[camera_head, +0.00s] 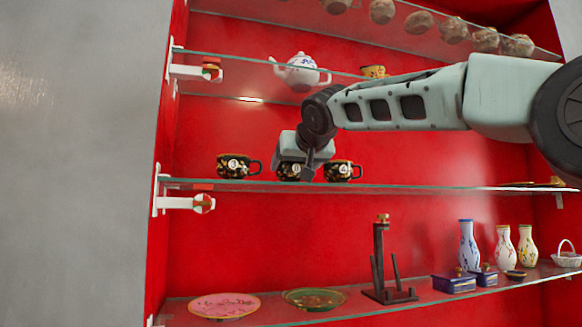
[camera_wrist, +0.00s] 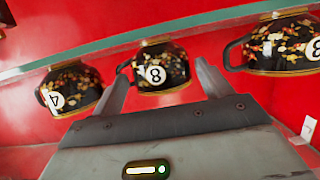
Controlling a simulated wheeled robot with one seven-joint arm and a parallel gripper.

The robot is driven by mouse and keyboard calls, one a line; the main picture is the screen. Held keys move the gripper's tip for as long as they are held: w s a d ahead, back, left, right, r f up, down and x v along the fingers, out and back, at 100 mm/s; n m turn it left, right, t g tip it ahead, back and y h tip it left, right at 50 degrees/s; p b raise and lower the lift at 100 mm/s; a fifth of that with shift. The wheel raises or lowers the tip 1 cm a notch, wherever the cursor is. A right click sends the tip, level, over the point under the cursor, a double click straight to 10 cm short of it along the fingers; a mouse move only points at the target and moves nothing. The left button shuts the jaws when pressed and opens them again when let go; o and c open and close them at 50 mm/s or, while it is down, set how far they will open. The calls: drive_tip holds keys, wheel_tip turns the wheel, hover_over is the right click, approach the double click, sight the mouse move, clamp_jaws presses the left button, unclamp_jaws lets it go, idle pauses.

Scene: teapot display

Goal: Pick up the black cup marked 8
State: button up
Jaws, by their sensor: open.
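The black cup marked 8 (camera_wrist: 172,70) has a floral pattern and stands on the middle glass shelf (camera_head: 450,189), between two similar cups. In the head view the cup (camera_head: 288,172) is partly hidden by my gripper (camera_head: 307,168). In the wrist view, which shows the shelf upside down, my gripper (camera_wrist: 161,72) is open. Its two fingers lie either side of the cup, the left one near the handle. I cannot tell whether either finger touches it.
A cup marked 4 (camera_head: 342,171) stands close on the right and a cup marked 3 (camera_head: 234,165) on the left. A white teapot (camera_head: 301,73) is on the shelf above. Plates, a dark stand (camera_head: 381,262) and vases (camera_head: 468,245) are below.

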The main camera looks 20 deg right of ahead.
drive_tip(key=shift+x, duration=0.85)
drive_tip(key=shift+c, duration=0.4)
drive_tip(key=c, duration=0.7)
drive_tip(key=shift+r, duration=0.2)
